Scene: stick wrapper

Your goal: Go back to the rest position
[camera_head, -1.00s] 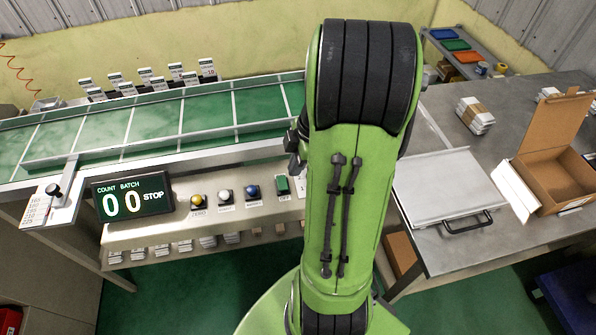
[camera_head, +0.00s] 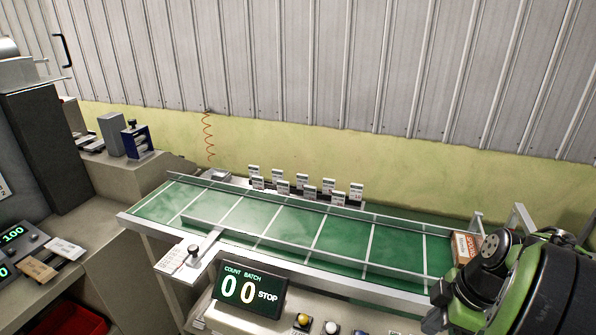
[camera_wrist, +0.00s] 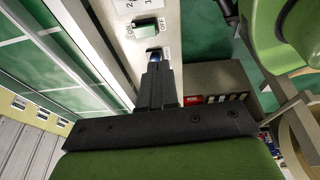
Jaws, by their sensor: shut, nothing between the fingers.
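In the wrist view my gripper (camera_wrist: 156,70) is shut, its dark fingers together with nothing between them. The fingertips show over the edge of the light control panel (camera_wrist: 118,42). A blue button (camera_wrist: 153,54) shows just past the tips, and a green ON switch (camera_wrist: 148,27) is beyond it. I cannot tell the gap between tips and button. In the head view my green and black arm fills the lower right corner, and the fingers cannot be made out there.
A green conveyor (camera_head: 270,226) with side rails crosses the head view, with a brown box (camera_head: 465,247) at its right end. The display (camera_head: 248,289) reads 0 0 STOP. White cards (camera_head: 303,183) stand behind the belt. A machine (camera_head: 40,150) stands at left.

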